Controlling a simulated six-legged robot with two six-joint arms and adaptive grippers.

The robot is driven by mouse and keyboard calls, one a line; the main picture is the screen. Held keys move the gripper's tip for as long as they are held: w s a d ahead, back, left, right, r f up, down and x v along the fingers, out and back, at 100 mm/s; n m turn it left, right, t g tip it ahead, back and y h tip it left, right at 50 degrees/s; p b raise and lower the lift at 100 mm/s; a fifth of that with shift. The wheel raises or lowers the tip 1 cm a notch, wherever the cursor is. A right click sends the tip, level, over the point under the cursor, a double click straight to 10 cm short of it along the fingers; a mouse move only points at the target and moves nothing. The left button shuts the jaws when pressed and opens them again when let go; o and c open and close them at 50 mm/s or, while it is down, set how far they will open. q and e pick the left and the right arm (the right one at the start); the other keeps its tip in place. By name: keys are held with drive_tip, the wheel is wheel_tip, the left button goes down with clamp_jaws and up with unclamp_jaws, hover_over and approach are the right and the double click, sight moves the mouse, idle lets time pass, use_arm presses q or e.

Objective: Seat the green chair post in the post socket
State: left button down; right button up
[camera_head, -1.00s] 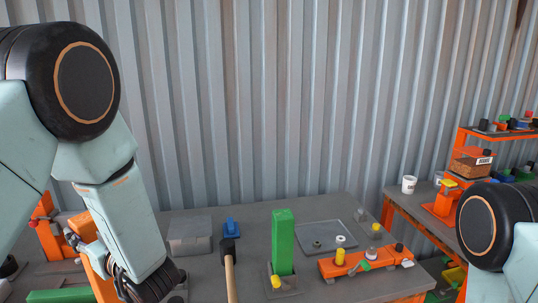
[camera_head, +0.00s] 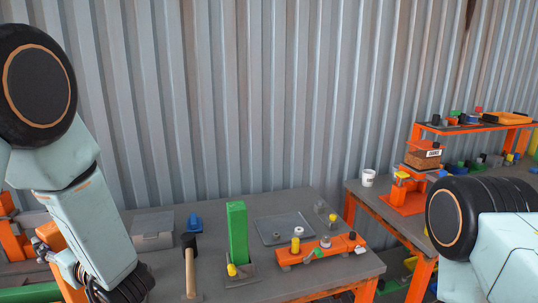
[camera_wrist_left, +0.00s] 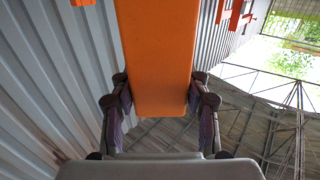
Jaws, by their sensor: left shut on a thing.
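The green chair post (camera_head: 237,232) stands upright in the head view, its foot at the grey post socket (camera_head: 250,271) on the near table. How deep it sits there I cannot tell. A yellow knob is on the socket's front. My left gripper (camera_head: 122,291) is at the lower left, left of the post and apart from it, its fingertips cut off by the frame. In the left wrist view, my left gripper (camera_wrist_left: 160,95) is shut on an orange board (camera_wrist_left: 155,45), a finger on each side. My right gripper is out of view; only its arm shows.
A mallet (camera_head: 190,270) lies left of the socket, with a grey box (camera_head: 152,232) and blue piece (camera_head: 194,222) behind. An orange fixture (camera_head: 330,249) with knobs and a flat tray (camera_head: 280,230) are right. A second table (camera_head: 375,195) bears a white cup (camera_head: 368,178).

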use_arm(q)
drive_tip(key=d+r, duration=0.1)
drive_tip(key=w+d+r+m+t+h, duration=0.1)
drive_tip(key=shift+w+d+r+t, duration=0.15)
drive_tip(key=shift+w+r+t, duration=0.05)
drive_tip(key=shift+r+t, duration=0.15)
drive_tip(key=w+d+f+m+t+h+b, duration=0.1)
drive_tip(key=d+f+m+t+h+b, duration=0.65)
drive_tip(key=d, duration=0.45)
drive_tip(key=s+d+f+m+h+b, duration=0.1)
drive_tip(key=s+d+f+h+b, duration=0.1)
drive_tip(key=f, duration=0.4)
drive_tip(key=s+d+f+m+h+b, duration=0.1)
drive_tip(key=d+f+h+b, duration=0.1)
drive_tip(key=f, duration=0.5)
drive_tip(key=s+d+f+m+h+b, duration=0.2)
drive_tip(key=d+f+h+b, duration=0.1)
drive_tip(key=d+f, duration=0.3)
drive_tip(key=shift+s+f+t, duration=0.3)
drive_tip(key=shift+f, duration=0.3)
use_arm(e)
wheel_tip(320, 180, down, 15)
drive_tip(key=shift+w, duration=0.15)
use_arm(q)
drive_tip(key=shift+h, duration=0.25)
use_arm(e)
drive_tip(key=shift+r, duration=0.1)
